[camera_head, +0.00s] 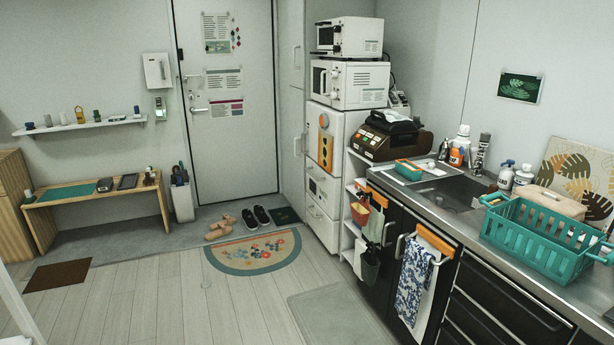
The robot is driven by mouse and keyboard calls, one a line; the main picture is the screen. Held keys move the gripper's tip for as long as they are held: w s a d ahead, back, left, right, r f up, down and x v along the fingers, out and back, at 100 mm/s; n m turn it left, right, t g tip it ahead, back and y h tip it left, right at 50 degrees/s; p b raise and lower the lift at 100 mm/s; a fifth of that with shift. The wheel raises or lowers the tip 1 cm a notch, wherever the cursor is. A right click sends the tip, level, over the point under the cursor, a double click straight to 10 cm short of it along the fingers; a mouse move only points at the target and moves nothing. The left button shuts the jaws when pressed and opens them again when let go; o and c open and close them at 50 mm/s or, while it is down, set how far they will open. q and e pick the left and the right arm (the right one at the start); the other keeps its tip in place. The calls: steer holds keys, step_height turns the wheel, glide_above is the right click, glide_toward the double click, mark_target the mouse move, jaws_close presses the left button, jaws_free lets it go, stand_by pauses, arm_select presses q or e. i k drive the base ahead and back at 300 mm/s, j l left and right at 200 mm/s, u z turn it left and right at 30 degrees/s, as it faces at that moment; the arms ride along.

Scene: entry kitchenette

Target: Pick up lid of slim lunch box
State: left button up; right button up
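A beige-pink box-like thing with a rounded top (553,200) stands on the counter at the right, partly hidden behind a teal basket. It may be the slim lunch box, but I cannot tell for sure, and I cannot make out a separate lid. Neither of my grippers shows in the head view.
The teal basket (540,240) stands at the counter's near right, with the sink (455,190) beyond it. Bottles (522,176) stand along the wall, and a small teal tray (408,171) sits at the counter's far end. The wooden floor (190,305) before the counter is mostly clear.

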mark_target(430, 168)
steer(key=i+j, duration=0.1)
steer(key=i, duration=2.3)
steer(key=l+z, duration=0.05)
steer(key=l, duration=0.05)
